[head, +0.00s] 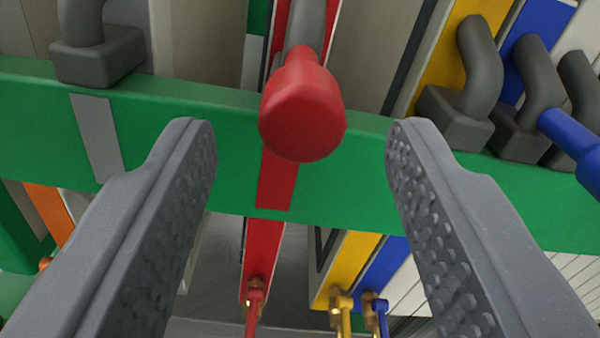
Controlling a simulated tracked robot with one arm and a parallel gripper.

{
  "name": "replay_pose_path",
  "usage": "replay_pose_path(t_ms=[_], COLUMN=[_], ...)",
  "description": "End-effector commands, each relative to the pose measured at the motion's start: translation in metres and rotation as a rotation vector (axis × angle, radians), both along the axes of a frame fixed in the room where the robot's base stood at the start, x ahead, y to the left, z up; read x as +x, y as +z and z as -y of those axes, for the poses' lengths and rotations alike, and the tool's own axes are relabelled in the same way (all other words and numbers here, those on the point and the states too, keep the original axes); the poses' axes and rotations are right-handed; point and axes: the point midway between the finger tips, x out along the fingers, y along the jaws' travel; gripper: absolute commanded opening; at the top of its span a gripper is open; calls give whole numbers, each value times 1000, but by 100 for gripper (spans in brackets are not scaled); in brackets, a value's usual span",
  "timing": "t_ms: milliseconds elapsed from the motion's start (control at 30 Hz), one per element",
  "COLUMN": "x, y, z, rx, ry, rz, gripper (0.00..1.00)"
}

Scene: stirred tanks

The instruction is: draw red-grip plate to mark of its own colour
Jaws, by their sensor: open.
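The red grip (302,110) is a rounded red knob at the end of a grey bent stem, in the upper middle of the head view. A red stripe (277,186) runs on the green bar just below and behind it. A longer red strip (262,262) continues below the bar to a brass fitting with a red rod. My gripper (301,150) is open, with one finger on each side of the red grip and clear gaps to both. The grip stands between the fingertips or slightly beyond them; the exact depth is hard to tell. No plate can be made out clearly.
The green bar (345,170) crosses the whole view. Grey hooked stems on blocks (465,110) stand to the right, one with a blue grip (572,145). Another grey block (98,55) is at upper left. Yellow (355,262) and blue (385,265) strips run below the bar.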

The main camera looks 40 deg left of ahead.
Motion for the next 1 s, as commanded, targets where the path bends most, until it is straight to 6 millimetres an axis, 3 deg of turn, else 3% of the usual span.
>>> replay_pose_path(t_ms=[200,400,1000], x=[-29,-47,-52], y=[1,-1,-1], z=[34,53,57], rx=[-5,-4,-3], ry=[-4,-4,0], rz=[-1,-2,0], gripper=[47,47,47])
